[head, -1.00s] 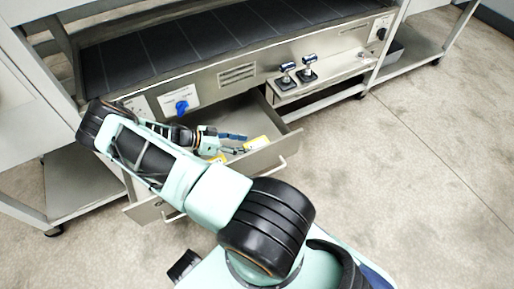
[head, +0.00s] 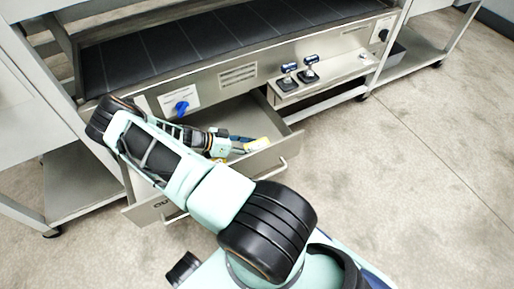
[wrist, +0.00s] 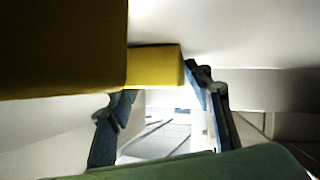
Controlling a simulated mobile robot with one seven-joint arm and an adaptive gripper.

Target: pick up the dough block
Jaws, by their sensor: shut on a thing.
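A yellow block, which I take as the dough block, sits between my fingertips in the wrist view (wrist: 155,66). In the head view a pale yellow piece (head: 257,144) shows just beyond my gripper (head: 238,142), inside the open drawer. My gripper also shows in the wrist view (wrist: 158,85), its two blue fingers on either side of the block and closed on it. A second, larger dark yellow shape (wrist: 60,48) fills the upper left of the wrist view, very near the camera. My gripper partly hides the drawer's contents in the head view.
The open drawer (head: 283,149) has its walls close around my gripper. The floor (head: 400,180) to the right is clear.

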